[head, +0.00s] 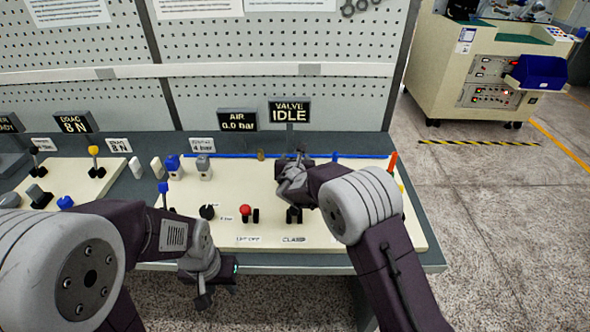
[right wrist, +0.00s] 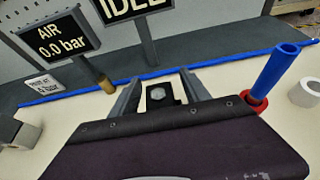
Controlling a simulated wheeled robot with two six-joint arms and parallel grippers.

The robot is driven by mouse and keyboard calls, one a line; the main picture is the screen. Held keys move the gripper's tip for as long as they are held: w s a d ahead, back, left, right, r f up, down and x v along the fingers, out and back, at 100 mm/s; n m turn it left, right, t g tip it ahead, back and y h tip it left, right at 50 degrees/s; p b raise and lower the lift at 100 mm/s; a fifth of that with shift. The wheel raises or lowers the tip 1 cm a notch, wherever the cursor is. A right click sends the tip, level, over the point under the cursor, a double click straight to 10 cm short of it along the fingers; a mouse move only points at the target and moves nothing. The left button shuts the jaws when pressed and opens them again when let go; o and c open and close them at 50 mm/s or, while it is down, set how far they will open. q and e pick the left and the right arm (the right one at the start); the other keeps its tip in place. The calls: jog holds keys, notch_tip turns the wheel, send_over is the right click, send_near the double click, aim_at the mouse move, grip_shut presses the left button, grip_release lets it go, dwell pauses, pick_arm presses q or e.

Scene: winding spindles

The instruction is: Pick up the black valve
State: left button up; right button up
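In the right wrist view, the black valve (right wrist: 160,93), a small dark block with a grey round top, stands on the cream panel (right wrist: 215,78) below the IDLE sign. The two fingers of my right gripper (right wrist: 162,92) stand apart on either side of it; a gap shows at its left, and contact at its right is unclear. In the head view my right gripper (head: 290,178) is over the panel below the VALVE IDLE sign (head: 289,110) and hides the valve. My left gripper (head: 207,290) hangs low by the table's front edge, away from the valve; its fingers are too unclear to judge.
A blue rod (right wrist: 275,72) in a red ring and a white ring (right wrist: 305,92) stand right of the gripper. A brass peg (right wrist: 106,84) and the AIR 0.0 bar sign (head: 237,120) are left. A red button (head: 245,210) and black clamp switch (head: 293,214) sit in front.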

grip_shut()
jog(key=shift+r, duration=0.1)
jog(key=shift+r, duration=0.3)
jog(key=r, duration=0.3)
jog(key=shift+s+d+r, duration=0.1)
jog(key=shift+d+r, duration=0.15)
jog(key=shift+r, duration=0.15)
jog(key=s+d+r+b, duration=0.1)
jog(key=s+d+r, duration=0.5)
jog(key=d, duration=0.3)
jog(key=shift+s+r+b, duration=0.2)
jog(key=shift+r+b, duration=0.05)
jog(key=shift+b, duration=0.15)
